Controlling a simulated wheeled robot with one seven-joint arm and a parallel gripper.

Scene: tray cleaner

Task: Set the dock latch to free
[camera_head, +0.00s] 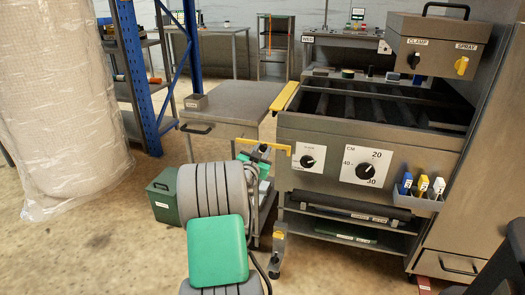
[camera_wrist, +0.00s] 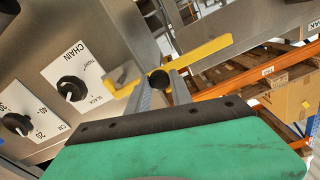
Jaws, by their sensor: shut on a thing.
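A yellow latch lever (camera_head: 275,146) sticks out sideways at the left front corner of the grey tray cleaner (camera_head: 378,133). In the wrist view the yellow lever (camera_wrist: 200,54) runs slantwise past my fingertips, with a round black knob (camera_wrist: 159,80) at it. My gripper (camera_wrist: 162,88) is shut on this knob, one grey finger on each side. In the head view my gripper (camera_head: 262,151) is small and partly hidden at the lever. I cannot read any latch position marking.
The chain dial (camera_wrist: 71,89) and a larger dial (camera_head: 366,171) sit on the front panel. A grey cart (camera_head: 235,98) stands at the left. A holder with coloured bottles (camera_head: 422,202) hangs at the right. A green box (camera_head: 163,196) is on the floor.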

